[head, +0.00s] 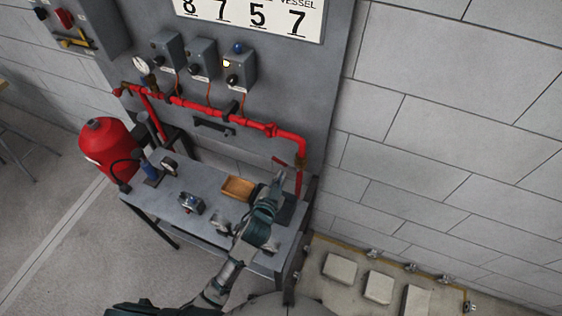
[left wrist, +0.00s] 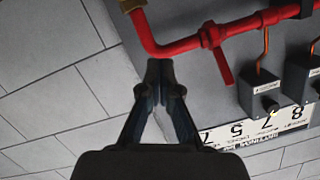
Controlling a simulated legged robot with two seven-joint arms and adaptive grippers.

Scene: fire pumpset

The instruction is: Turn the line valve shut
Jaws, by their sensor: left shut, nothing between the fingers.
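The line valve has a brass body (head: 300,163) on the red pipe's vertical run at the right of the panel. Its red lever (head: 279,161) points left, roughly across that run. The brass body also shows at the top edge of the left wrist view (left wrist: 131,5), where I do not see the lever. My left gripper (head: 279,177) is just below the lever, seemingly apart from it. In the left wrist view its fingertips (left wrist: 160,68) are together and empty, below the pipe bend. My right gripper is in neither view.
The red pipe (head: 190,103) runs along the grey panel under several switch boxes (head: 202,65). The bench (head: 160,200) below holds a wooden tray (head: 238,188) and gauges. A red tank (head: 106,147) stands left. A block wall (head: 440,130) is right.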

